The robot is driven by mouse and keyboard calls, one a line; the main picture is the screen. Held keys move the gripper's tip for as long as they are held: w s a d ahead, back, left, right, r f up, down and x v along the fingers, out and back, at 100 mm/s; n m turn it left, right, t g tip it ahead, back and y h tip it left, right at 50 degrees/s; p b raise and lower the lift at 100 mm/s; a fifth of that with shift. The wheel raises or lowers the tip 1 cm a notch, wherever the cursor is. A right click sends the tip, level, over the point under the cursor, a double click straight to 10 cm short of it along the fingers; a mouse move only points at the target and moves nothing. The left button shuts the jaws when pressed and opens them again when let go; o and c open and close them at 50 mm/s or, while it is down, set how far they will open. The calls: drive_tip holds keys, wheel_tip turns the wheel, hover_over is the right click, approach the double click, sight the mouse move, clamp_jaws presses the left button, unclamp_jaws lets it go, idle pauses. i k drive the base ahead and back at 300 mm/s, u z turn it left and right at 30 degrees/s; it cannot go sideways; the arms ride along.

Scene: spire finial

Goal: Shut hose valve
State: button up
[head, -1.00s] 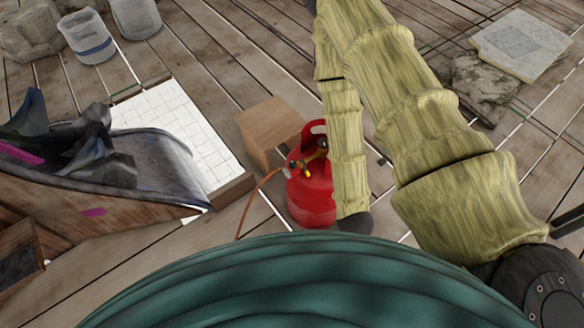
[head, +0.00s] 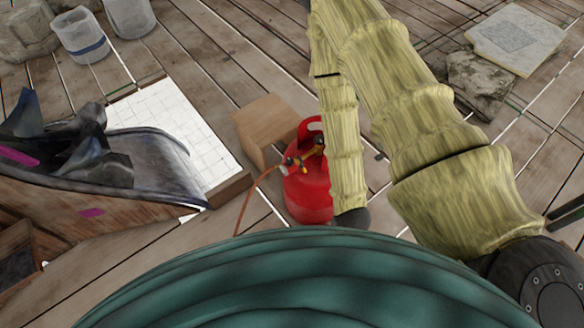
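A red gas cylinder (head: 306,196) stands on the plank floor near the middle of the head view. A brass and yellow hose valve (head: 304,160) sits at its top, with an orange hose (head: 247,202) running from it down to the left. Whether the valve is open or shut cannot be told at this size. My arm, in a yellow-green sleeve, passes just right of the cylinder and covers part of its right side. My gripper is not visible in this view.
A cardboard-brown box (head: 264,127) stands just behind the cylinder. A white tiled panel (head: 172,130) lies to the left, beside a wooden container (head: 90,212) with dark sheeting. Buckets (head: 82,36) and stones (head: 480,84) lie farther back. Bare planks show between them.

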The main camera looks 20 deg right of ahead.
sight(319, 140)
drive_tip(key=z, duration=0.85)
